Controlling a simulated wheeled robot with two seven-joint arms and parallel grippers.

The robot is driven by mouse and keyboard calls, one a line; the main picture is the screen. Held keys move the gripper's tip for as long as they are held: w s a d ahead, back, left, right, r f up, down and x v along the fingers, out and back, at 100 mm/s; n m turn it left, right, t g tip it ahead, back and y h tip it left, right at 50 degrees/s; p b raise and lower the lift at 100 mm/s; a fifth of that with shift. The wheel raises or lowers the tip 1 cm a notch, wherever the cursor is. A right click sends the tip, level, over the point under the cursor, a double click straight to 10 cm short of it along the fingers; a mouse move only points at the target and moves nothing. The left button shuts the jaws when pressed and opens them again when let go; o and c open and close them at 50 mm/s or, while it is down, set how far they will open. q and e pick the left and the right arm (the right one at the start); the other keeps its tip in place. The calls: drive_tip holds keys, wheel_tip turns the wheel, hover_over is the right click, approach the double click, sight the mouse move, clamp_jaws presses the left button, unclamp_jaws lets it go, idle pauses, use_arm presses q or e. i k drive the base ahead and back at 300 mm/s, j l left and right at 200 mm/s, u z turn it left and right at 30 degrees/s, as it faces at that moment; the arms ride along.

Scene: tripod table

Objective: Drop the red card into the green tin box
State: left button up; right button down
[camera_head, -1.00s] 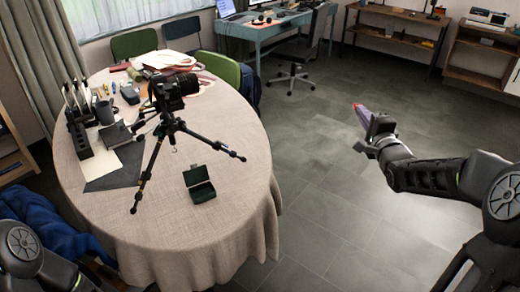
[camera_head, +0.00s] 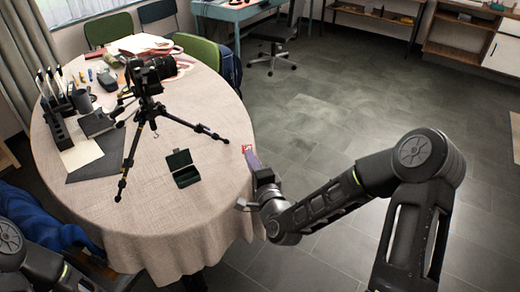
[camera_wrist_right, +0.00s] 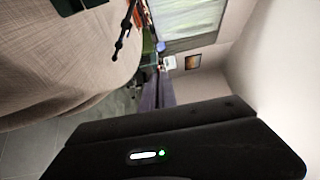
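The green tin box (camera_head: 186,178) stands on the round table with its lid tilted open, right of the tripod's front leg. Part of it also shows at the top left of the right wrist view (camera_wrist_right: 68,5). My right gripper (camera_head: 249,156) is at the table's right edge, to the right of the box and apart from it. A small red patch, the red card (camera_head: 246,148), shows at its fingertips, and the gripper looks shut on it. The card is not visible in the wrist view. My left gripper is out of view; only part of my left arm shows.
A black camera on a tripod (camera_head: 150,105) stands mid-table, one leg reaching toward the right edge behind the box. A pen holder (camera_head: 62,125), a dark mat (camera_head: 98,158) and papers lie left and behind. The tablecloth (camera_head: 165,222) in front of the box is bare.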

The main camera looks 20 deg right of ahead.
sight(187, 177)
drive_tip(key=j+z, duration=0.2)
drive_tip(key=j, duration=0.65)
drive_tip(key=j+z, duration=0.15)
drive_tip(key=j, duration=0.7)
drive_tip(key=k+j+z, duration=0.2)
drive_tip(key=j, duration=0.65)
drive_tip(key=i+j, duration=0.1)
drive_tip(key=i, duration=0.4)
